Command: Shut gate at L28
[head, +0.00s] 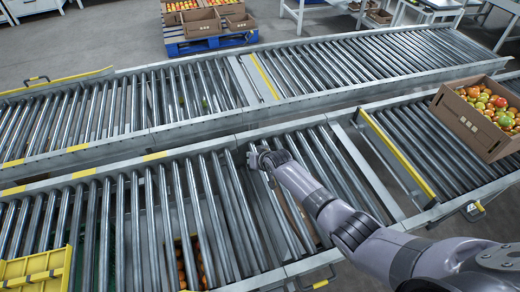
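My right arm reaches in from the lower right over the near roller conveyor (130,215). Its gripper (256,158) is low over the rollers, near the rail between the two lanes. It is small and seen from behind, so I cannot tell whether its fingers are open or shut. A yellow bar (398,156) crosses the near lane beside a gap in the rollers, right of my arm. Another yellow bar (264,77) crosses the far lane (350,60). No L28 label is readable, so I cannot tell which is that gate. My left gripper is not in view.
A cardboard box of tomatoes (470,130) sits on the near lane at the right. A yellow crate (38,270) is at the lower left. Tomatoes (190,262) show below the near rollers. A blue pallet (205,43) with boxes stands beyond the far lane.

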